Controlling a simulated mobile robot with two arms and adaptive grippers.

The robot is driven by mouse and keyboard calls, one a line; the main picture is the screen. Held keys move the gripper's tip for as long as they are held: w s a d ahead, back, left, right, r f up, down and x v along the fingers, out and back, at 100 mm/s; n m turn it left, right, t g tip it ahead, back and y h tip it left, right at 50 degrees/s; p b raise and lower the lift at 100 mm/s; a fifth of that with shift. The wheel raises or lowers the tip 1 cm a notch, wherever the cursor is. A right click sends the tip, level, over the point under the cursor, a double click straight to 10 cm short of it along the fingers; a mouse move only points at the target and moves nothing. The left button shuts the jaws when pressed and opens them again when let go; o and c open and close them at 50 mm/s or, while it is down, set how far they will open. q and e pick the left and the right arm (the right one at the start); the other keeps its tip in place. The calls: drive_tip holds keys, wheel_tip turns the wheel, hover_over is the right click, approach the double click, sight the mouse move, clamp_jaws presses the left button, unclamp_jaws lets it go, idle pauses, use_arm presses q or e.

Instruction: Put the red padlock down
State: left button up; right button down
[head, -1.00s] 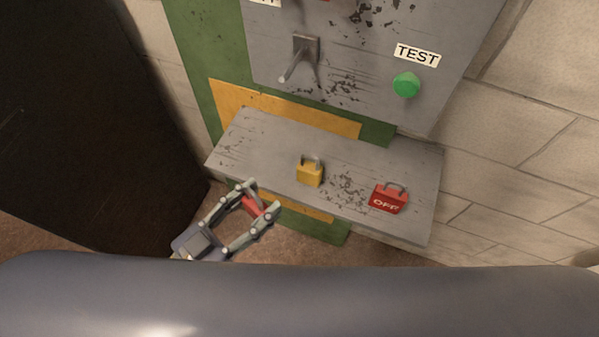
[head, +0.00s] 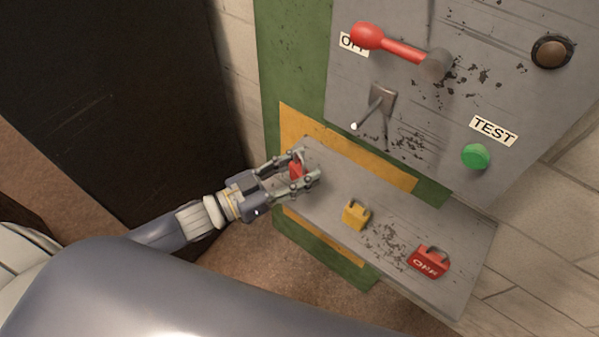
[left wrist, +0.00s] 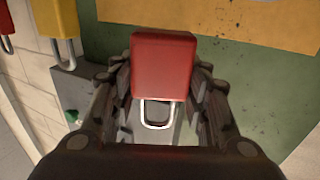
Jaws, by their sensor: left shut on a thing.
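My left gripper (head: 307,167) is shut on a red padlock (head: 295,168) at the left end of the grey shelf (head: 457,273). In the left wrist view the held red padlock (left wrist: 163,65) sits between the fingers, its metal shackle pointing towards the camera. Whether its body touches the shelf or hangs just above it I cannot tell. A second red padlock (head: 429,261), marked OFF, stands on the shelf's right part. A yellow padlock (head: 355,214) stands between the two. My right gripper is not in view.
Above the shelf, the grey panel carries a red-handled lever (head: 402,48) by an OFF label, a small metal toggle (head: 372,108) and a green TEST button (head: 476,156). A dark brown knob (head: 552,51) is at the upper right. The shelf is bare between gripper and yellow padlock.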

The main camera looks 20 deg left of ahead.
sight(292, 179)
use_arm(q)
drive_tip(key=shift+w+a, duration=0.15)
drive_tip(key=shift+w, duration=0.4)
drive_tip(key=shift+f, duration=1.75)
drive_tip(key=o, duration=1.2)
drive_tip(key=shift+f, duration=0.15)
drive_tip(key=shift+c, duration=0.2)
drive_tip(key=shift+s+a, duration=0.1)
drive_tip(key=v, duration=1.1)
drive_tip(key=shift+s+a+b, duration=0.25)
drive_tip(key=shift+a+b, duration=0.05)
drive_tip(key=shift+b, duration=0.1)
